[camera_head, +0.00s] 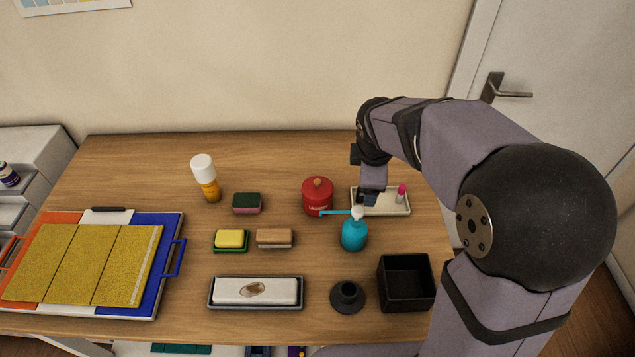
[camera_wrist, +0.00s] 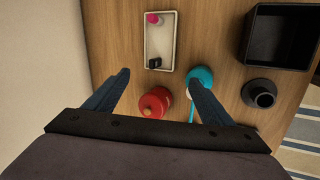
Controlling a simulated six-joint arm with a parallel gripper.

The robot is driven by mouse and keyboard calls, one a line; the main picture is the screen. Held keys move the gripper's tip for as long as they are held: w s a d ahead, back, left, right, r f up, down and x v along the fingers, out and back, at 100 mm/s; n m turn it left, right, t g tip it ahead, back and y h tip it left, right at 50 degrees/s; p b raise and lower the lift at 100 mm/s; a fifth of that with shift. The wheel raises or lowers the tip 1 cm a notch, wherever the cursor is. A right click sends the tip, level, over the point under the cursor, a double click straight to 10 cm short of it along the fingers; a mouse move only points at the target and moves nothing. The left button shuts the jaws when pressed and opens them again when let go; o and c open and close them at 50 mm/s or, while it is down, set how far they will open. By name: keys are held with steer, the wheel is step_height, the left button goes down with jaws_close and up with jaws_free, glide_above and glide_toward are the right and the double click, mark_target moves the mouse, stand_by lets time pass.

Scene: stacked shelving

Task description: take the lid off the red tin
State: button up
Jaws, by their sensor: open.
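The red tin (camera_head: 317,203) stands upright on the table, with its red lid (camera_head: 313,184) on top and a tan knob on the lid. In the wrist view the tin (camera_wrist: 155,103) shows between my two fingers in the picture, below their tips. My gripper (camera_head: 370,198) is open and empty. The fingertips (camera_wrist: 158,78) are wide apart in the wrist view, and I see no contact with the tin.
A teal pump bottle (camera_head: 354,236) stands close by, its spout reaching left toward the tin's front. The tray holds a pink-capped item (camera_head: 401,192). A black box (camera_head: 406,285), sponges (camera_head: 246,203) and an orange bottle (camera_head: 207,184) stand around. Table behind the tin is clear.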

mark_target(317, 183)
steer(key=w+a+f+n, duration=0.2)
steer(key=w+a+n, duration=0.2)
steer(key=a+n, duration=1.05)
steer(key=shift+n, duration=0.65)
steer(key=shift+d+p+x, duration=0.3)
steer(key=shift+p+x, duration=0.2)
steer(key=shift+x, duration=0.8)
steer(key=shift+d+p+x, duration=0.3)
steer(key=shift+p+x, duration=0.2)
steer(key=shift+x, duration=0.8)
steer(key=shift+d+p+x, duration=0.3)
steer(key=shift+p+x, duration=0.2)
steer(key=shift+x, duration=0.8)
steer(key=shift+s, duration=0.15)
